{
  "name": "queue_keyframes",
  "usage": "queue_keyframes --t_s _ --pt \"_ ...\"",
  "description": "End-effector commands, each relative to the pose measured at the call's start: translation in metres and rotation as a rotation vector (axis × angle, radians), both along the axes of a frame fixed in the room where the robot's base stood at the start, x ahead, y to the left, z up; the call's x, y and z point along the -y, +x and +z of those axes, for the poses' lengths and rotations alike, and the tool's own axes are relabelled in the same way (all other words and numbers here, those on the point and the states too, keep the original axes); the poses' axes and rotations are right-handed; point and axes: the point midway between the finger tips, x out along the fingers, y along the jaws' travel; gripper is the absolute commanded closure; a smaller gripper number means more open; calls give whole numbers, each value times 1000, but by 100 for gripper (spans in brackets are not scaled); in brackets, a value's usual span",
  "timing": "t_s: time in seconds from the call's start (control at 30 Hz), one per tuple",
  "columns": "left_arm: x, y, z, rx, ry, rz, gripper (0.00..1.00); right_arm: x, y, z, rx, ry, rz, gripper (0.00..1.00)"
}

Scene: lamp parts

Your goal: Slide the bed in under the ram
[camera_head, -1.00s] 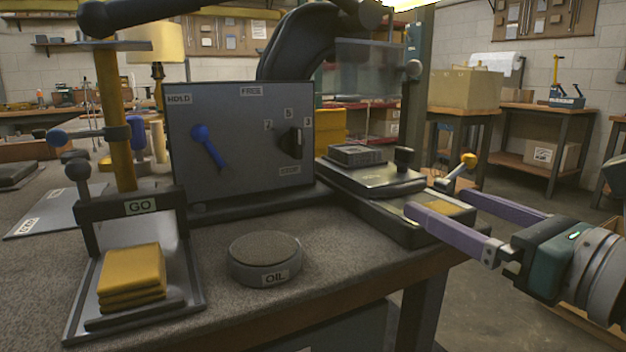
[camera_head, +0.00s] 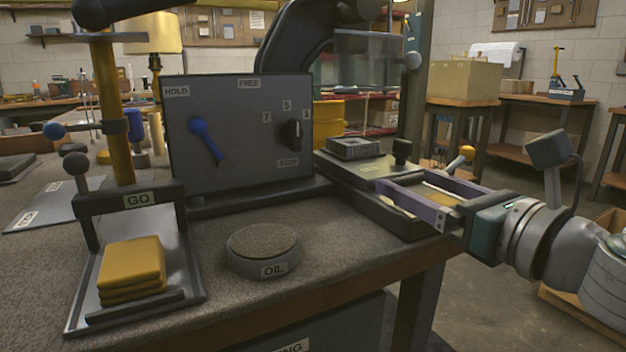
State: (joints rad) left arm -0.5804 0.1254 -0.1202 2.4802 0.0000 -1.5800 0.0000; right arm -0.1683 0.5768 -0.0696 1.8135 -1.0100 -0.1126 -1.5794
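The bed (camera_head: 372,170) is a dark flat slide on a long base at the right end of the bench, with a short black knob (camera_head: 401,151) standing on its near right part. A small dark block (camera_head: 354,148) sits on it. A large black curved frame (camera_head: 300,38) rises behind the grey panel; I take it for the ram's body, and its lower end is hidden or unclear. My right gripper (camera_head: 407,181) is open. Its two purple fingers reach in from the right, low over the base's front end, just short of the knob. My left gripper is out of view.
The grey panel (camera_head: 240,130) with a blue lever (camera_head: 206,140) and a black dial (camera_head: 294,135) stands left of the bed. A yellow-tipped lever (camera_head: 466,153) stands behind my fingers.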

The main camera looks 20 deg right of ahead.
Motion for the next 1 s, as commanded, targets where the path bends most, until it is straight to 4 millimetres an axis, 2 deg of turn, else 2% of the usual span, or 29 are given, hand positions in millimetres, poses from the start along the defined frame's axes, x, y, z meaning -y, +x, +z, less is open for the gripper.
queue_keyframes --t_s 0.07,0.63,0.83,1.0 --pt "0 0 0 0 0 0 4 -1 0 0 1 0 4 36" --pt "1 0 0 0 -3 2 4 -2 0 1 2 0 7 100" --pt "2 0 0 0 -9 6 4 -3 1 1 3 1 8 100" --pt "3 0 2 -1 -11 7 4 -4 11 2 4 1 9 100"
